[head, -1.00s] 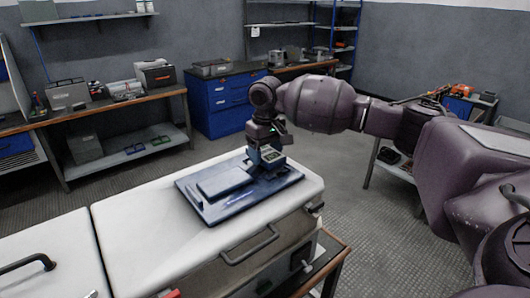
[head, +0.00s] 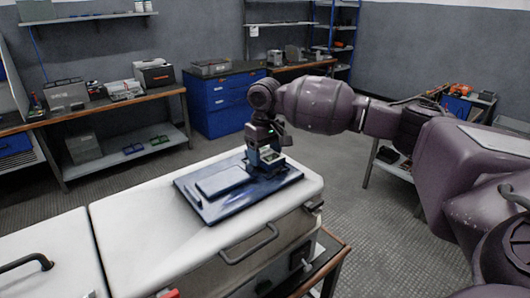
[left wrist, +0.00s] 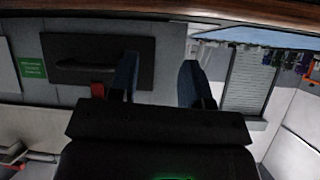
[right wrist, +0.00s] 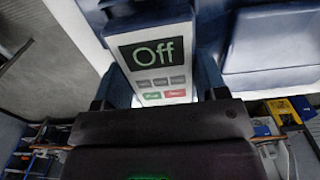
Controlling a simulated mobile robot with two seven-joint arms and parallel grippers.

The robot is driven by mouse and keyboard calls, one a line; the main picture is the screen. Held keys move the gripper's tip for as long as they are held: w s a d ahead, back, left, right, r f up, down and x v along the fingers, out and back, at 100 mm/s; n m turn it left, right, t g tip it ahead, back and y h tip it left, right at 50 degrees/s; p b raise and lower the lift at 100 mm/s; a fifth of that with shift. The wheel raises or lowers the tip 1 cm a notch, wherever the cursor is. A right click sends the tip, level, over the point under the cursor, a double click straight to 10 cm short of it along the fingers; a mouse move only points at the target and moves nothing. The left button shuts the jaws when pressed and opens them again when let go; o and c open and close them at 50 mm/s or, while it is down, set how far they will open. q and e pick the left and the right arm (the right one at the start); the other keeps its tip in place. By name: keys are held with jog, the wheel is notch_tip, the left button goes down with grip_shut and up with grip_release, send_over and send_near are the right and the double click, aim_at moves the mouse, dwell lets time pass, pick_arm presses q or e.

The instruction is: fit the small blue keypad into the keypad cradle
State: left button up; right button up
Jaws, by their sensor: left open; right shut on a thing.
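My right gripper (head: 267,160) is shut on the keypad (head: 272,156), low over the far right part of a blue panel (head: 215,212). In the right wrist view the keypad (right wrist: 158,52) has a pale face, a black display reading "Off" and grey, green and red buttons. It sits between the blue fingers of the right gripper (right wrist: 162,92). I cannot make out the keypad cradle or tell whether the keypad touches the panel. My left gripper (left wrist: 158,82) is open and empty in the left wrist view, and outside the head view.
The panel lies on a white cabinet top (head: 140,225) and carries a raised flat plate (head: 222,181) left of the keypad. A dark handle (head: 250,245) projects from the cabinet front. Workbenches and a blue drawer unit (head: 225,103) stand farther back.

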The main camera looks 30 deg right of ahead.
jog(key=shift+p, duration=0.55)
jog(key=shift+f, duration=0.75)
dwell(0.9)
jog(key=o, duration=1)
jog(key=shift+o, duration=0.2)
notch_tip(320, 180, up, 11)
jog(key=shift+f+p, duration=0.1)
jog(key=shift+p, duration=0.35)
jog(key=shift+s, duration=0.1)
